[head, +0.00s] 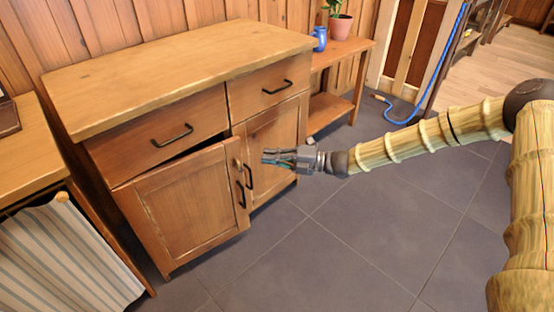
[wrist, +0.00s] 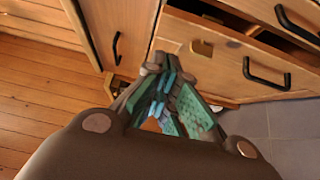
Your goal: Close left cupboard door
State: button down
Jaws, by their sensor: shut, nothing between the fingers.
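The wooden cupboard (head: 180,75) stands against the wall, with two drawers above two doors. Its left door (head: 185,205) is ajar, its right edge swung out from the front, with a dark gap along the top. The black left door handle (head: 240,190) is near that edge. The right door (head: 275,130) looks closed. My gripper (head: 266,157) is shut and empty, just right of the left door's free edge in the head view; whether it touches is unclear. The wrist view shows my gripper (wrist: 168,85) close before a wooden panel (wrist: 225,65) with a black handle.
A striped curtained unit (head: 60,255) stands to the left. A low wooden shelf (head: 340,75) with a blue vase (head: 320,38) and a potted plant (head: 340,25) stands to the right. Grey tiled floor (head: 330,240) in front is clear. A blue hose (head: 440,75) hangs farther back.

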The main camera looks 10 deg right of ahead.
jog(key=shift+w+a+b, duration=0.45)
jog(key=shift+w+a, duration=0.4)
jog(key=shift+a, duration=0.35)
jog(key=shift+w+a+b, duration=0.4)
jog(key=shift+w+a, duration=0.5)
jog(key=shift+a, duration=0.35)
jog(key=shift+w+a+b, duration=0.45)
jog(key=shift+w+a, duration=0.4)
jog(key=shift+a, duration=0.35)
